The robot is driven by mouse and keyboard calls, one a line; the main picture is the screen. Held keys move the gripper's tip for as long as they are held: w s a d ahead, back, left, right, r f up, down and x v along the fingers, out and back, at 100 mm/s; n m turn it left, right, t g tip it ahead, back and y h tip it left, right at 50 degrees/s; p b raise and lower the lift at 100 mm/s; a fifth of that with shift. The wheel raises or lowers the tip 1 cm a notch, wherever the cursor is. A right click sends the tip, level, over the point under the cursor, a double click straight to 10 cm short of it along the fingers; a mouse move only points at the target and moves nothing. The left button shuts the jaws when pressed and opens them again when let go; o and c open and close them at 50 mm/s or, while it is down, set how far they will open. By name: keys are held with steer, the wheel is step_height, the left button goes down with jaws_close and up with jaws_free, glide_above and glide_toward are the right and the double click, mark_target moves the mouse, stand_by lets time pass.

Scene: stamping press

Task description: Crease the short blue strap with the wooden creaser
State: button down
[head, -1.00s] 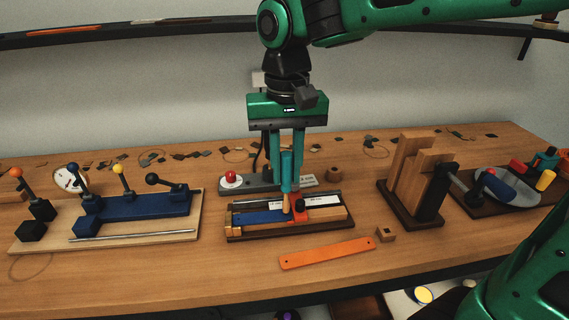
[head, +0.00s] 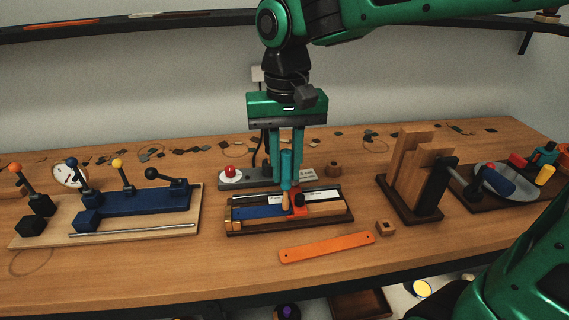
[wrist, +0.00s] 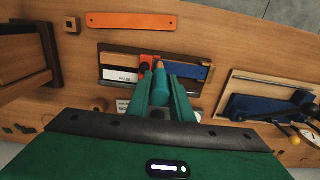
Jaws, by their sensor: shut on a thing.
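My gripper (head: 286,155) is shut on the creaser (head: 287,172), which has a teal handle and a pale wooden tip. It holds the creaser upright, tip down, over the middle of the creasing fixture (head: 234,228). The short blue strap (head: 257,212) lies flat in the fixture, left of the tip in the head view; in the wrist view the strap (wrist: 190,72) is right of the creaser (wrist: 160,85). The tip is at the strap's right part, beside a red-orange block (head: 298,206) with a black knob. I cannot tell whether tip and strap touch.
An orange strap (head: 327,247) and a small wooden block (head: 385,229) lie in front. A blue lever device (head: 140,201) stands left, a wooden stand (head: 412,175) right. A grey base with a red button (head: 230,171) is behind. The front left table is clear.

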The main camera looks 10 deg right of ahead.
steer(key=shift+f, duration=0.45)
stand_by(0.8)
steer(key=shift+a, duration=0.1)
steer(key=shift+w+a, duration=0.15)
steer(key=shift+a, duration=1.5)
steer(key=shift+a, duration=0.1)
steer(key=shift+w+a, duration=0.15)
steer(key=shift+a, duration=1.45)
steer(key=a, duration=0.3)
steer(key=shift+w+a, duration=0.15)
